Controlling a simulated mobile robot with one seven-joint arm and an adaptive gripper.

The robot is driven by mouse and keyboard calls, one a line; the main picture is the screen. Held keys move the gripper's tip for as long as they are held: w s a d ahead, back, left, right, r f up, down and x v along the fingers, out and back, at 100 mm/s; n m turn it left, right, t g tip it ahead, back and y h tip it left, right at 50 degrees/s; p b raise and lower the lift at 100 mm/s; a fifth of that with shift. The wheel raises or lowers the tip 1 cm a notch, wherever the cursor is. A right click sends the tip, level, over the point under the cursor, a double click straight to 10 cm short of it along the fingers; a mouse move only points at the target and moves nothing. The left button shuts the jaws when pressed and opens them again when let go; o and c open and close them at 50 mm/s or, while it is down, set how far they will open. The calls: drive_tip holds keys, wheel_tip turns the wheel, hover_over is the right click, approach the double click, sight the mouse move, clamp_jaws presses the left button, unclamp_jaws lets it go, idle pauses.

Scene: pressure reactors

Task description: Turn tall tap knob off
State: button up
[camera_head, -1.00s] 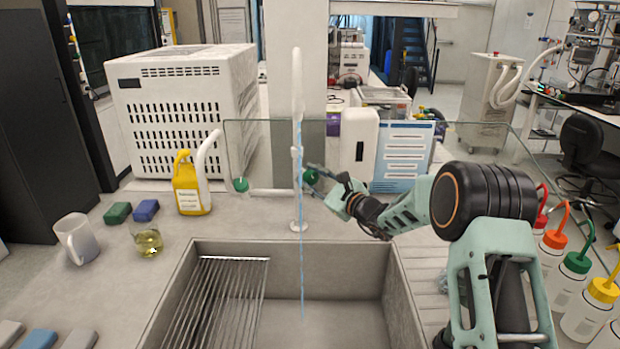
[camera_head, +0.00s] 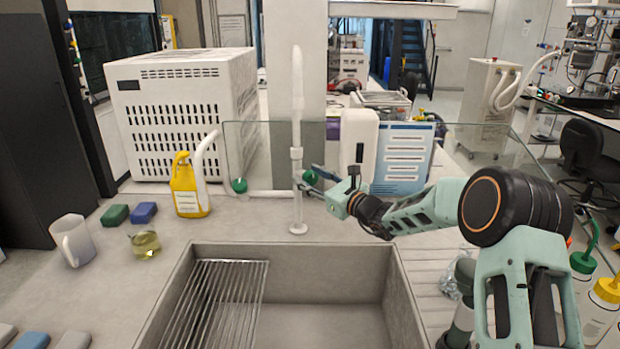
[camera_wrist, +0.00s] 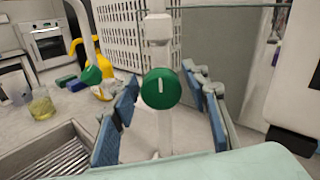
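The tall white tap (camera_head: 297,110) stands behind the sink, and no water stream shows below it. Its round green knob (camera_head: 311,177) is on the right side of the tap. In the wrist view the knob (camera_wrist: 161,88) faces me in the middle, its white mark near upright. My gripper (camera_head: 319,184) is at the knob. In the wrist view its blue-padded fingers are spread to the left and right of the knob, with gaps between them and it. A second green knob (camera_head: 239,185) sits left of the tap, by a lower curved spout.
The sink (camera_head: 330,258) with a wire rack (camera_head: 228,300) lies in front of the tap. A glass screen (camera_head: 265,150) stands close behind. A yellow bottle (camera_head: 186,188), a mug (camera_head: 73,240) and a beaker (camera_head: 145,243) are on the left. Wash bottles (camera_head: 603,300) stand at right.

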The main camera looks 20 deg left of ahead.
drive_tip(key=shift+o, duration=0.3)
drive_tip(key=shift+d, duration=0.1)
drive_tip(key=v, duration=0.7)
drive_tip(key=shift+d, duration=0.15)
drive_tip(key=shift+s, duration=0.1)
